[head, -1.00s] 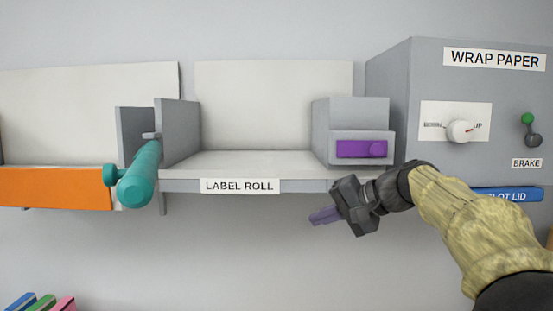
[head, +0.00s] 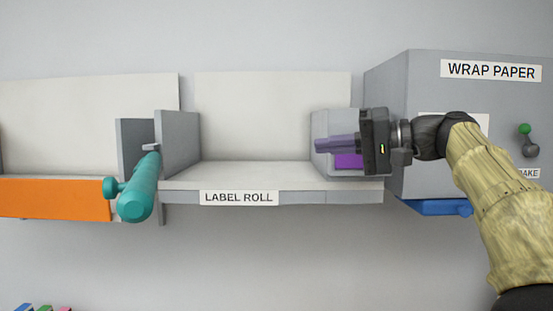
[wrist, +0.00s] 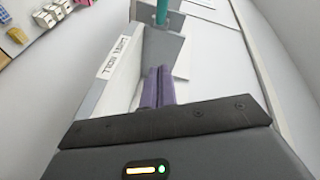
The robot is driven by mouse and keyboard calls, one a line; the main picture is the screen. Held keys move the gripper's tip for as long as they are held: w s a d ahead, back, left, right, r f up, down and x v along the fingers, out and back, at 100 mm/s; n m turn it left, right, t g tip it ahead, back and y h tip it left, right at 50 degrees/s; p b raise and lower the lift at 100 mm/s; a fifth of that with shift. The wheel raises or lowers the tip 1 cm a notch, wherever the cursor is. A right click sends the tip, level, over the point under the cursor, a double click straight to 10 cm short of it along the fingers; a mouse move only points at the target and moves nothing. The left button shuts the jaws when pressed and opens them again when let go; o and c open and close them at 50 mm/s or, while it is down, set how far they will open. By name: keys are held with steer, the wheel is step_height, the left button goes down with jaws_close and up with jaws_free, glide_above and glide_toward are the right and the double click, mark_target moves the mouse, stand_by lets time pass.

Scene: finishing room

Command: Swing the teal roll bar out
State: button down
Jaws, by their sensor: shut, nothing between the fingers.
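The teal roll bar (head: 139,190) sticks out toward me from the bracket at the left end of the label roll shelf (head: 320,197), with a small teal knob at its left near the front end. In the wrist view part of the teal bar (wrist: 162,12) shows at the top, beyond a grey plate. My gripper (head: 322,144) is shut and empty, its purple fingers pointing left, in front of the grey block at the shelf's right end. It is well to the right of the bar. The fingers (wrist: 157,86) lie together in the wrist view.
An orange panel (head: 55,198) is left. The shelf middle is clear.

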steer(key=a+f+p, duration=0.2)
steer(key=a+p, duration=0.1)
steer(key=a, duration=0.7)
steer(key=shift+w+f+p, duration=0.2)
steer(key=shift+f+p, duration=0.1)
steer(key=shift+f, duration=0.1)
